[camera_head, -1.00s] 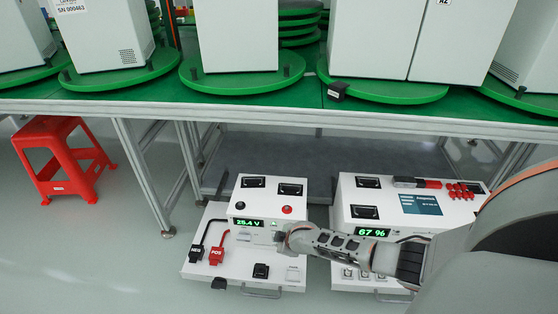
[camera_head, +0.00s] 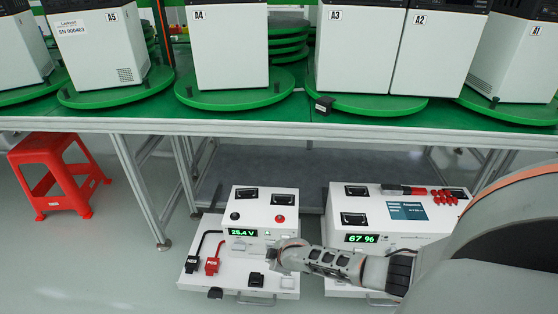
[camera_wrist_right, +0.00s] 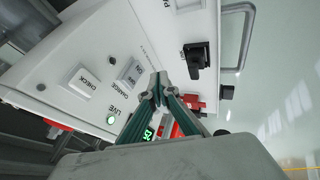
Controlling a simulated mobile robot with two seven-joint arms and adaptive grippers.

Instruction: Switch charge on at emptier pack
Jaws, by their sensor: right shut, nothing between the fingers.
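The left white pack (camera_head: 262,205) shows "25.4 V" on its green display (camera_head: 243,232); the right white pack (camera_head: 385,190) shows "67 %" (camera_head: 361,238). My right gripper (camera_head: 275,258) is at the left pack's front, shut and empty. In the right wrist view its closed fingertips (camera_wrist_right: 158,80) are beside the white CHARGE switch (camera_wrist_right: 132,72), marked ON at one end. I cannot tell if they touch it. The white CHECK button (camera_wrist_right: 80,82) and the lit green LIVE lamp (camera_wrist_right: 110,119) are nearby. My left gripper is not in view.
Black and red plugs, NEG (camera_head: 192,263) and POS (camera_head: 212,264), are on the left pack's lower shelf. A black rotary knob (camera_wrist_right: 195,60) shows in the wrist view. A green-topped table (camera_head: 300,117) stands behind the packs. A red stool (camera_head: 52,172) is at left.

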